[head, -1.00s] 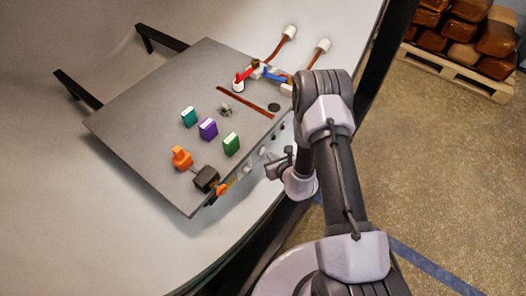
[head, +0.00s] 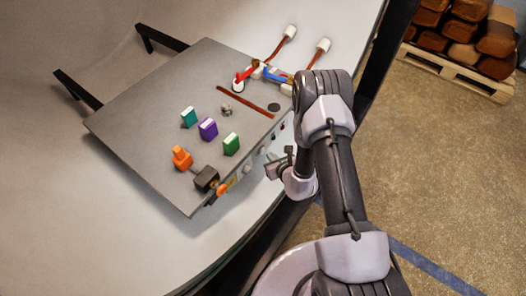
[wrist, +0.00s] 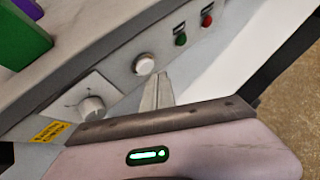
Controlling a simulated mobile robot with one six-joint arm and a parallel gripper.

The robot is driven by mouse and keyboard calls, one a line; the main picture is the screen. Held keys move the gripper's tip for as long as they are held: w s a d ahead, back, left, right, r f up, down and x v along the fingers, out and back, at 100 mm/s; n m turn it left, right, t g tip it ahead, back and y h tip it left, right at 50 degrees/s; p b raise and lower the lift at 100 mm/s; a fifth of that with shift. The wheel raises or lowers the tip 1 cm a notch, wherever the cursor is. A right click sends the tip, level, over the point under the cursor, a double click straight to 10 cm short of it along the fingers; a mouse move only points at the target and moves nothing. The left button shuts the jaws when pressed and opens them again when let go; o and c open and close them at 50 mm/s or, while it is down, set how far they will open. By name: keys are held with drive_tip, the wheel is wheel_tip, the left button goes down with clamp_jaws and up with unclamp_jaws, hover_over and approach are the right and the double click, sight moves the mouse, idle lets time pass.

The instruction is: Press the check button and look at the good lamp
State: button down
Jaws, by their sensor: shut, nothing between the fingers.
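A round white button (wrist: 144,63) sits on the sloped front face of the grey panel, just ahead and left of my gripper in the wrist view. My gripper (wrist: 162,80) is shut and empty. Its fingertips are close to the button's lower right side; I cannot tell whether they touch it. Up and right on the same face are a small green lamp (wrist: 180,40) and a red one (wrist: 207,20), each with a label too small to read. The green one looks dark, not clearly lit. In the head view my gripper (head: 270,171) is beside the panel's front edge.
A white knob (wrist: 92,107) and a yellow warning label (wrist: 51,132) are left of the button. On the panel top (head: 150,125) stand teal (head: 189,117), purple (head: 208,128) and green (head: 231,144) blocks, an orange part (head: 181,158) and a black box (head: 206,178).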

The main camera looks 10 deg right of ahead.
drive_tip(key=shift+w+a, duration=0.3)
drive_tip(key=shift+a, duration=0.05)
drive_tip(key=shift+w+a, duration=0.25)
drive_tip(key=shift+w, duration=0.05)
idle(0.9)
drive_tip(key=shift+s+d, duration=0.55)
drive_tip(key=shift+s, duration=0.05)
drive_tip(key=s+d, duration=0.3)
drive_tip(key=shift+s+d, duration=0.25)
drive_tip(key=shift+d, duration=0.05)
idle(0.8)
